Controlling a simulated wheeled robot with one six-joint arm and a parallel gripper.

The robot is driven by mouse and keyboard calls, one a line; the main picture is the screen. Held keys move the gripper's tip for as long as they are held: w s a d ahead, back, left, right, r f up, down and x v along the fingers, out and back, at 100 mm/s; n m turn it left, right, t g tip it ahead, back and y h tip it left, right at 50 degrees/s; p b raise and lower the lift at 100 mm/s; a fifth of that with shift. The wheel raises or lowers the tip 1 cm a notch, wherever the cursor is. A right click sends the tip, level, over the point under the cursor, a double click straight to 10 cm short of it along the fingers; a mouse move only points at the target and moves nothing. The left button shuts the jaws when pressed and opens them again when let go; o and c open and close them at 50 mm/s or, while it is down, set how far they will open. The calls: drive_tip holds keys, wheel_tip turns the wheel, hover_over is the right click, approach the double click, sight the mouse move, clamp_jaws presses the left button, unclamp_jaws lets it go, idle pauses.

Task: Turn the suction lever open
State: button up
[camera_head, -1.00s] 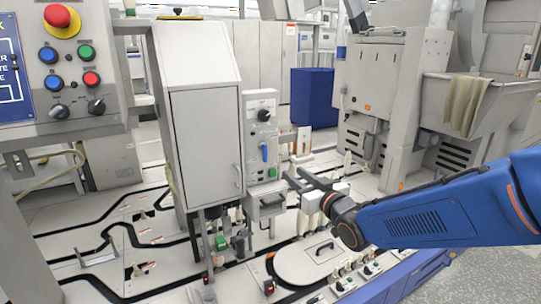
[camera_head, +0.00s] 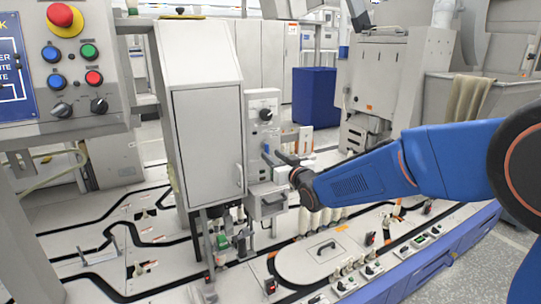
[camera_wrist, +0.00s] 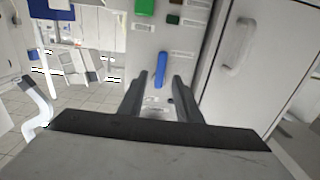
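The suction lever (camera_head: 266,148) is a small blue handle on the light grey control panel (camera_head: 262,105), right of the tall cabinet. It also shows in the wrist view (camera_wrist: 161,68), upright in the picture, past the fingertips and in line with the gap between them. My gripper (camera_head: 274,158) is at the panel front, close to the lever, and partly covers the panel's lower part. In the wrist view my gripper (camera_wrist: 160,78) has its two dark fingers apart with nothing held between them. I cannot tell whether a finger touches the lever.
The tall grey cabinet (camera_head: 208,140) with its door handle (camera_wrist: 238,48) stands close beside the panel. A grey box (camera_head: 268,200) juts out below my gripper. A green block (camera_wrist: 145,6) sits on the panel near the lever. A blue bin (camera_head: 315,98) stands behind.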

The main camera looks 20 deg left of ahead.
drive_tip(key=shift+x, duration=1.2)
drive_tip(key=shift+c, duration=0.3)
clamp_jaws()
drive_tip(key=shift+n, duration=0.3)
drive_tip(key=n, duration=0.5)
drive_tip(key=r+n, duration=0.1)
drive_tip(key=n, duration=0.5)
drive_tip(key=w+d+n, duration=0.1)
drive_tip(key=n, duration=0.5)
drive_tip(key=shift+w+r, duration=0.1)
drive_tip(key=shift+r, duration=0.1)
drive_tip(key=shift+n, duration=0.3)
